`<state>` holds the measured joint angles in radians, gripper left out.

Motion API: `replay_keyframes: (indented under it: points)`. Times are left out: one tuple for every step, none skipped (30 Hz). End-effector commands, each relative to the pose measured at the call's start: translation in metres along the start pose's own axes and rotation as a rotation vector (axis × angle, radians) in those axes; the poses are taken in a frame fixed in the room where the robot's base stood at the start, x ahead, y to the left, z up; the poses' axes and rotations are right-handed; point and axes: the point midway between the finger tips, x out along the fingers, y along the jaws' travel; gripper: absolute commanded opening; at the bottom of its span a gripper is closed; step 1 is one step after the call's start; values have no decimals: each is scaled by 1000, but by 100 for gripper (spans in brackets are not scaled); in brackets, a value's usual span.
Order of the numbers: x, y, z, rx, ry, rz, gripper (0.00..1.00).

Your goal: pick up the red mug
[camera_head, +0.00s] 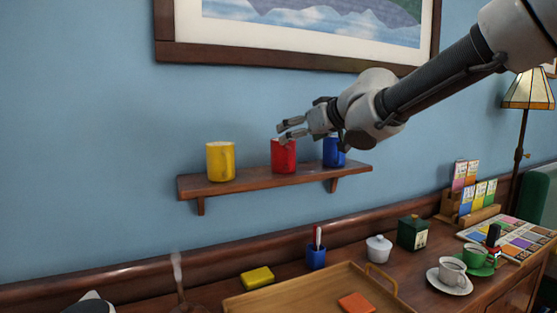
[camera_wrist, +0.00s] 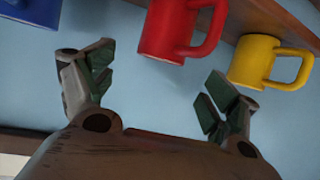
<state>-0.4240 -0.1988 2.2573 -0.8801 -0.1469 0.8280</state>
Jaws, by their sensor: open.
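The red mug (camera_head: 284,158) stands upright on a wooden wall shelf (camera_head: 255,185), between a yellow mug (camera_head: 220,162) and a blue mug (camera_head: 333,154). My gripper (camera_head: 284,132) is at the red mug's upper edge in the head view and overlaps its rim; I cannot tell whether it touches. In the wrist view my gripper (camera_wrist: 158,85) has its two fingers wide apart with nothing between them. The red mug (camera_wrist: 172,30) shows there past the fingertips, with its handle toward the yellow mug (camera_wrist: 255,62). The blue mug (camera_wrist: 35,10) is partly cut off at the corner.
A framed picture (camera_head: 300,62) hangs above the shelf. Below is a sideboard with a wooden tray (camera_head: 300,295), a blue pen cup (camera_head: 316,258), a white lidded pot (camera_head: 379,248) and a green box (camera_head: 412,233). A lamp (camera_head: 528,92) stands at right. Shelf space between the yellow and red mugs is clear.

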Motion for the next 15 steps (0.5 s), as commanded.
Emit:
replay_keyframes:
  points:
    - [5, -1, 0, 1, -2, -2, 88]
    - [8, 0, 0, 2, -1, -2, 88]
    - [11, 0, 0, 2, 0, -2, 88]
    - [14, -1, 0, 2, 0, -2, 88]
    - [16, -1, 0, 0, -1, -2, 88]
    - [19, -1, 0, 0, -1, -1, 88]
    - [20, -1, 0, 2, -1, -1, 88]
    - [21, -1, 0, 0, -1, -1, 88]
    - [23, 0, 0, 1, -1, 0, 88]
    - [24, 0, 0, 1, -1, 0, 88]
    - [26, 0, 0, 0, -1, 0, 88]
    - [29, -1, 1, 1, -2, 0, 88]
    - [32, -1, 2, 2, -3, 0, 88]
    - [35, -1, 1, 2, -3, 0, 88]
    - [40, -2, 2, 2, -3, 0, 88]
